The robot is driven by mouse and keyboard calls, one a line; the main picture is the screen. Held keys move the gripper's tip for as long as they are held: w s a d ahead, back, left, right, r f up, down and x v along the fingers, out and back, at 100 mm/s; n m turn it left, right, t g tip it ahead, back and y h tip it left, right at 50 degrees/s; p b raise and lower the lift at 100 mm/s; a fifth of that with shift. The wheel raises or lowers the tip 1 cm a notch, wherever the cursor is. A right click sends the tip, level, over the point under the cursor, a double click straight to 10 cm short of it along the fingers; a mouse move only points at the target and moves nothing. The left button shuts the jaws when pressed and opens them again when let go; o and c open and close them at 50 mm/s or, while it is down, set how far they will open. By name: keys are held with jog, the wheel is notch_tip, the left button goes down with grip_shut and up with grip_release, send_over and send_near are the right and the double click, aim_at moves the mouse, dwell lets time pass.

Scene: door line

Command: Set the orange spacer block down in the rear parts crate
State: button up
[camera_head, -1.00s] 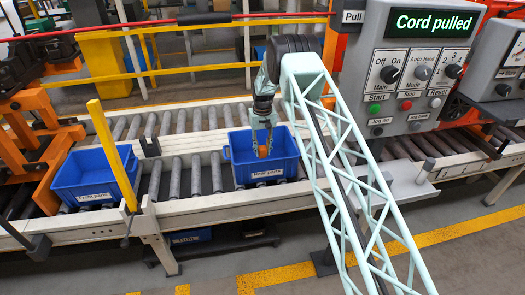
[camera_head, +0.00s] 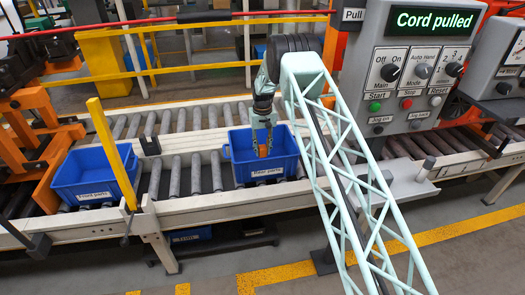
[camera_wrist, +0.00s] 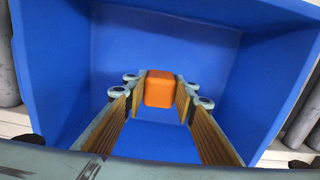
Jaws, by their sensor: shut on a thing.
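The orange spacer block (camera_head: 263,151) is between the fingers of my gripper (camera_head: 263,146), which is shut on it. The block also shows in the wrist view (camera_wrist: 160,89), with a finger pressed to each side. The gripper points down inside the blue rear parts crate (camera_head: 262,171), below the level of its rim. In the wrist view the crate's blue walls (camera_wrist: 265,70) surround the block. I cannot tell whether the block touches the crate floor. Nothing else shows in the crate.
A blue front parts crate (camera_head: 95,192) stands to the left on the roller conveyor (camera_head: 170,176). A yellow post (camera_head: 112,150) rises beside it. A control panel (camera_head: 418,75) reading "Cord pulled" stands at the right. A red cord (camera_head: 110,30) runs across the back.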

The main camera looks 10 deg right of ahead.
aim_at(262, 156)
jog(key=shift+f+b, duration=1.15)
jog(key=shift+f, duration=1.35)
dwell(3.2)
jog(key=o, duration=0.9)
jog(key=shift+o, duration=0.2)
jog(key=shift+r, duration=0.1)
jog(key=shift+r, duration=5.9)
